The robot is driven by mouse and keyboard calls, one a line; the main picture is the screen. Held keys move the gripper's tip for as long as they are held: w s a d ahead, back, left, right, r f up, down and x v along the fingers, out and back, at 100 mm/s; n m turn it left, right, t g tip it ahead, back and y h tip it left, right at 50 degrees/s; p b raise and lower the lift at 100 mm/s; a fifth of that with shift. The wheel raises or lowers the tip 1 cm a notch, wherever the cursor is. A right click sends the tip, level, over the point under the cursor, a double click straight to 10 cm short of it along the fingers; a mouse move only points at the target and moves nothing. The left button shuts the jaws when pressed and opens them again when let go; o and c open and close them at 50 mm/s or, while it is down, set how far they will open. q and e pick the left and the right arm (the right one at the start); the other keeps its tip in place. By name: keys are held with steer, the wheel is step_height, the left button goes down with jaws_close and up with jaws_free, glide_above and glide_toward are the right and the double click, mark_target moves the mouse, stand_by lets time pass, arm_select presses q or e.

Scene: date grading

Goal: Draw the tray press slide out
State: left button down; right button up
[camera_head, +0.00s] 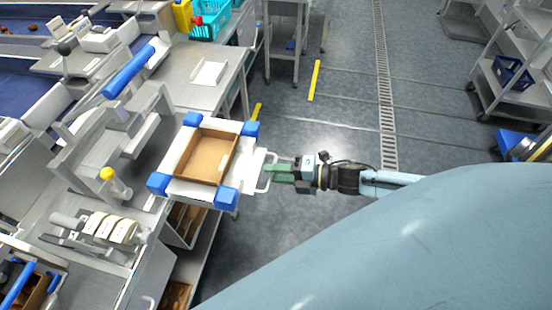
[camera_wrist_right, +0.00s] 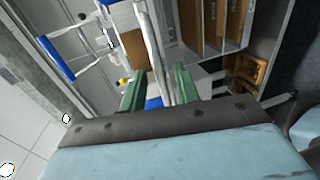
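The tray press slide (camera_head: 254,178) is a pale plate with a wire handle (camera_head: 263,184) on its right side. A brown tray (camera_head: 207,156) sits over it, between blue corner blocks at the end of the bench. My right gripper (camera_head: 268,172) is at the handle, reaching in from the right. In the right wrist view its green fingers (camera_wrist_right: 160,92) stand apart, with a pale bar running between them. I cannot tell whether either finger touches the bar. My left gripper is not in view.
The press with its blue lever grip (camera_head: 129,71) stands on the bench to the left. A yellow-capped bottle (camera_head: 111,178) is near it. Shelving (camera_head: 515,70) stands at the far right. The floor (camera_head: 330,120) right of the bench is clear.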

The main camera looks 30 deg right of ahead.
stand_by(0.3)
steer(key=v, duration=1.3)
steer(key=shift+d, duration=0.2)
steer(key=shift+s+f, duration=0.1)
steer(key=s+d+f+m+g+h+b, duration=0.1)
steer(key=s+d+f+m+h, duration=0.15)
steer(key=f+m, duration=0.45)
steer(key=s+d+f+m+h, duration=0.1)
steer(key=s+f+m+h, duration=0.25)
steer(key=f, duration=0.75)
steer(key=s+d+f+m+g+h+b, duration=0.1)
steer(key=s+d+f+m+h, duration=0.1)
steer(key=f+m+h, duration=0.45)
steer(key=s+a+f+m+g, duration=0.3)
steer(key=s+a+f+g, duration=0.1)
steer(key=s+a+f, duration=0.3)
steer(key=s+a+f+m+g+y+b, duration=0.1)
steer(key=s+a+f+m+g, duration=0.3)
steer(key=s+f, duration=0.5)
steer(key=s+a, duration=0.2)
steer(key=s, duration=0.1)
steer(key=shift+a+m, duration=0.3)
steer(key=shift+a, duration=0.1)
steer(key=shift+f+y, duration=0.1)
steer(key=shift+y, duration=0.15)
